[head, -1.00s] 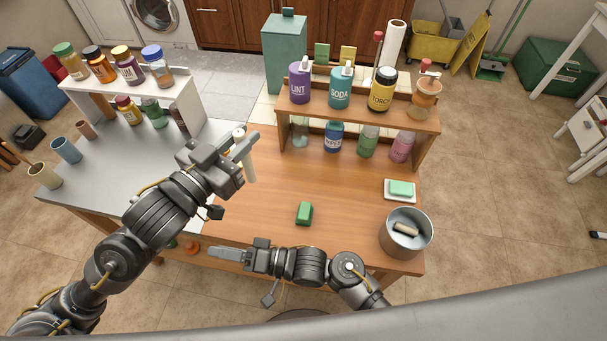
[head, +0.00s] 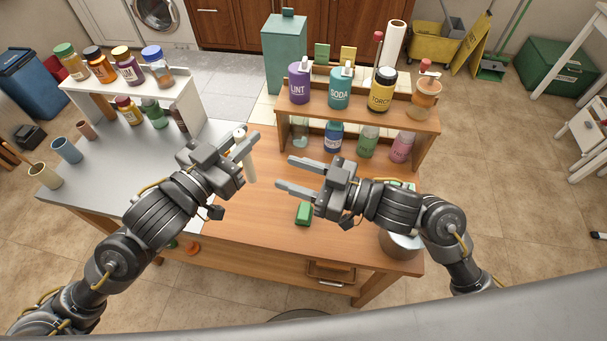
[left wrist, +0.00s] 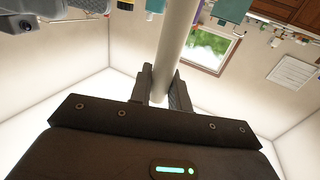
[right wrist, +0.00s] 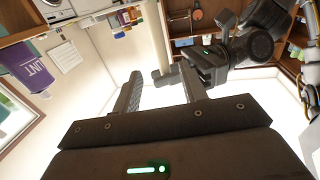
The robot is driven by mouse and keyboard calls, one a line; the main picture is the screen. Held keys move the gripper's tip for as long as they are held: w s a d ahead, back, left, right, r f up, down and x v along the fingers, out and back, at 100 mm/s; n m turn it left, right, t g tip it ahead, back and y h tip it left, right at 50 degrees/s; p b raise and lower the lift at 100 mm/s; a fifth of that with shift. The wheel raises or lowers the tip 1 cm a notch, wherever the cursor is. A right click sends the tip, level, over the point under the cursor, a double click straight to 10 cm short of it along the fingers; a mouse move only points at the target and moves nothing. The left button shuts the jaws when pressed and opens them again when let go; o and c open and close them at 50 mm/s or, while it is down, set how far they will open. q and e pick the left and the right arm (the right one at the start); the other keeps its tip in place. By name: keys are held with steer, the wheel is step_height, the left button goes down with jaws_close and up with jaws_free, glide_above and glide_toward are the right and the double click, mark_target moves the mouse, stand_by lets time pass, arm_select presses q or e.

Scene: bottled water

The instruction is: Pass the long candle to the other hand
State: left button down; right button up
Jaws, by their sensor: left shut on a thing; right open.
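The long candle is a pale, slim cylinder (head: 251,171). It is held upright above the wooden table. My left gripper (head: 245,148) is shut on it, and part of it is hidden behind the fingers. In the left wrist view the candle (left wrist: 178,40) rises from between the fingers (left wrist: 165,88). My right gripper (head: 284,172) is open and empty, just right of the candle, with its fingers pointing at it. In the right wrist view the candle (right wrist: 160,48) appears beyond the fingertips (right wrist: 159,76), lined up with the gap between them, apart from the fingers.
A wooden shelf (head: 358,117) with several bottles stands behind my right gripper. A green block (head: 304,213) lies on the table below it. A metal pot (head: 401,246) is partly hidden under my right arm. A white shelf with jars (head: 125,88) stands at the left.

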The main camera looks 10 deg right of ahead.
mark_target(251, 161)
arm_select(q)
steer(key=shift+a, duration=0.1)
arm_select(e)
steer(key=x, duration=1)
steer(key=shift+w+a, duration=0.1)
steer(key=shift+a, duration=0.25)
steer(key=c, duration=0.9)
arm_select(q)
steer(key=c, duration=1.2)
jaws_free()
steer(key=shift+c, duration=0.2)
arm_select(e)
jaws_close()
